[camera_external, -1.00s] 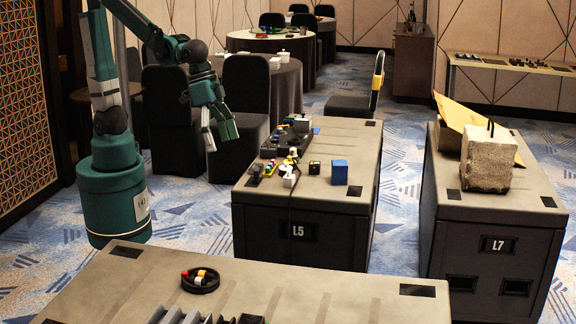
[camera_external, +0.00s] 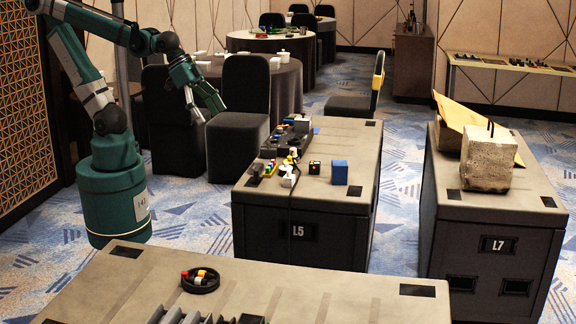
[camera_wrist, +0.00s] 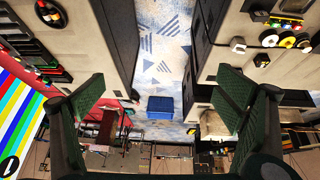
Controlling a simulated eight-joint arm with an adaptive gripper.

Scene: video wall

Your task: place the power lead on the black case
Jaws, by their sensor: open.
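My gripper (camera_external: 205,107) hangs in the air left of the L5 cabinet, in front of the dark chairs. In the wrist view its two green fingers (camera_wrist: 160,100) are wide apart with nothing between them. A long black case (camera_external: 287,138) lies at the back left of the L5 top, with small coloured items around it. A thin dark lead (camera_external: 290,205) runs from the small items down the front of L5; it looks like the power lead, but its ends are hard to make out. My gripper is apart from both.
The L5 top (camera_external: 330,140) also holds a blue block (camera_external: 339,172) and a small dark cube (camera_external: 314,167). A concrete block (camera_external: 487,158) stands on L7. Carpet separates the cabinets.

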